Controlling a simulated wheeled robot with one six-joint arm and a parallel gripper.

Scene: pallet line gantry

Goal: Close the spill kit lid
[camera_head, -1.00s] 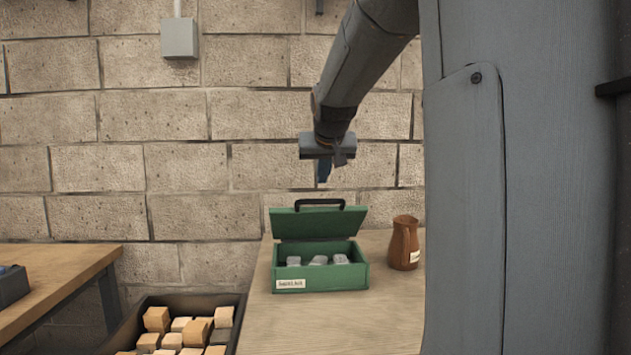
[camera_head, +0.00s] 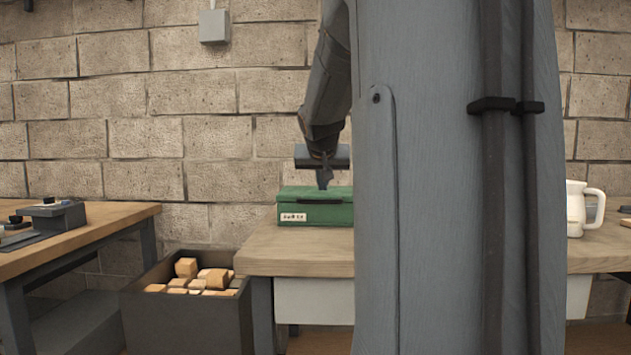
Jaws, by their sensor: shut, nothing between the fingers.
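The spill kit (camera_head: 318,213) is a green box with a white label on its front, standing on the wooden bench at the middle of the view. Its lid (camera_head: 300,192) lies down over the box, and a dark handle shows at the front edge. Its right end is hidden behind my column. My gripper (camera_head: 323,186) is shut and empty, pointing down just over the lid. I cannot tell whether the fingertips touch it.
A dark bin (camera_head: 190,311) of wooden blocks stands left of the bench (camera_head: 300,252). A second table (camera_head: 60,250) with grey fixtures is at far left. A white mug (camera_head: 583,208) stands right of my column.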

